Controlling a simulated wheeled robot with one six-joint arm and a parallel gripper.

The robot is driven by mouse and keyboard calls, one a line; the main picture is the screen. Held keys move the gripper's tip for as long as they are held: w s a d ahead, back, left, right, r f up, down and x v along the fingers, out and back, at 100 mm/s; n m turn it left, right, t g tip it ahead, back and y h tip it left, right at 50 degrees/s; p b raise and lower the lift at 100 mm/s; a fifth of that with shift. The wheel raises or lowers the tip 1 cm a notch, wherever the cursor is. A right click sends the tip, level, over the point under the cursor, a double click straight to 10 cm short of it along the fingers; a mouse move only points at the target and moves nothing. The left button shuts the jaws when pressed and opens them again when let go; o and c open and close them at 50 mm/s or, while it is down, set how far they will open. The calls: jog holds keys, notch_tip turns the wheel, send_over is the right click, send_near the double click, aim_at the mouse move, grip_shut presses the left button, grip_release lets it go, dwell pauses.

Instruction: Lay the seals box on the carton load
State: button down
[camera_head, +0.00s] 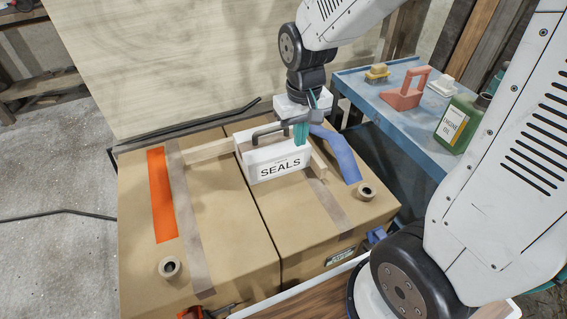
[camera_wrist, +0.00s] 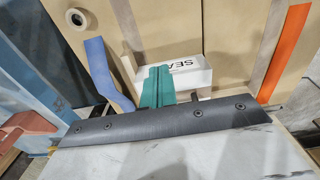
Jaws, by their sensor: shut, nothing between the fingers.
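The seals box (camera_head: 278,166) is white with a black "SEALS" label and a dark handle (camera_head: 270,132) on top. It sits upright on the carton load (camera_head: 235,225), two brown taped cartons side by side. In the wrist view the box (camera_wrist: 205,74) shows partly, with its label cut off by my fingers. My gripper (camera_head: 301,136) has teal fingers, shut and empty, at the right end of the box in the head view. In the wrist view the fingers (camera_wrist: 157,90) overlap the box; I cannot tell whether they touch it.
Wooden strips (camera_head: 207,151) lie beside the box. An orange strip (camera_head: 160,195), a blue curved piece (camera_head: 338,155) and tape rolls (camera_head: 169,267) lie on the cartons. A blue bench (camera_head: 390,128) at right holds a green oil bottle (camera_head: 460,123) and a red tool (camera_head: 405,95).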

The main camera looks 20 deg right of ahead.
aim_at(280, 154)
jog(key=w+f, duration=0.1)
jog(key=f, duration=0.4)
jog(key=w+f, duration=0.1)
jog(key=f, duration=0.5)
jog(key=w+a+f, duration=0.1)
jog(key=f, duration=0.4)
jog(key=shift+w+f, duration=0.3)
jog(key=shift+w, duration=1.95)
jog(key=shift+w, duration=1.05)
